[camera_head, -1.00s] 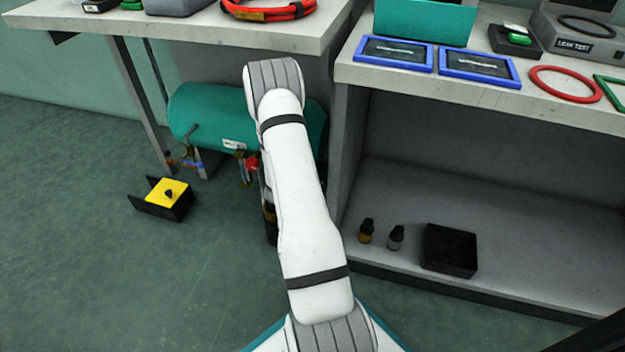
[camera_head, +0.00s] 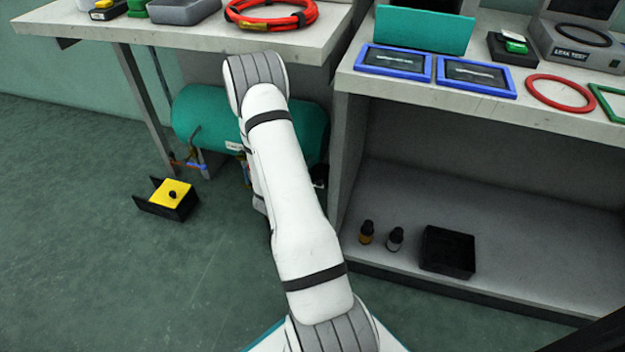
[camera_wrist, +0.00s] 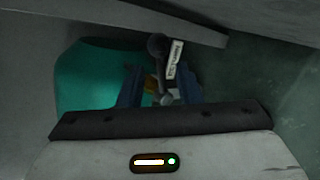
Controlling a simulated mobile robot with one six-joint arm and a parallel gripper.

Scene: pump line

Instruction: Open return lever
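A grey lever-like part (camera_wrist: 163,92) with a dark round knob (camera_wrist: 156,44) shows in the wrist view, with a white tag (camera_wrist: 175,60) beside it. The tag's writing is too small to read, so I cannot tell for sure that this is the return lever. My gripper (camera_wrist: 160,84) has its two blue fingers apart, one on each side of the lever in the picture. Depth and contact are unclear. A teal tank (camera_wrist: 90,78) lies behind; it also shows under the left bench in the head view (camera_head: 200,118). There my arm hides the gripper and lever.
The left bench top (camera_head: 190,40) overhangs the tank, and a bench leg (camera_head: 143,95) stands left of it. The right bench's side panel (camera_head: 345,140) is close to my arm. A black and yellow box (camera_head: 170,199) sits on the floor at left. The floor around it is clear.

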